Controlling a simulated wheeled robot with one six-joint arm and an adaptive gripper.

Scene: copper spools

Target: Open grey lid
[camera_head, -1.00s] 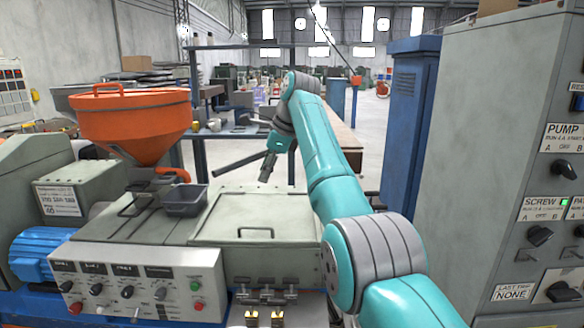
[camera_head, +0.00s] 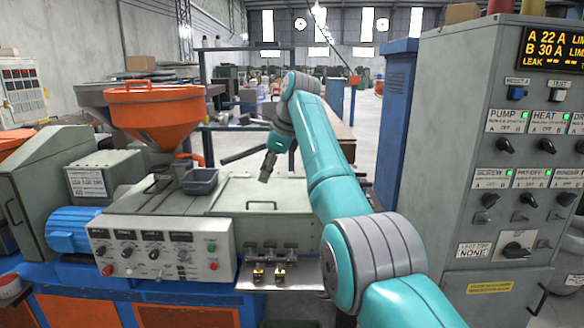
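The grey-green lid (camera_head: 265,193) lies flat and closed on top of the machine, left of my arm. Its dark bar handle (camera_head: 255,205) runs along the near edge. My gripper (camera_head: 266,172) hangs above the far part of the lid, pointing down, apart from the handle. It is small and dark in this view, and its finger gap cannot be made out. My arm covers the area to the right of the lid.
A knob panel (camera_head: 160,256) fronts the machine. A tall control cabinet (camera_head: 455,150) stands close on the right.

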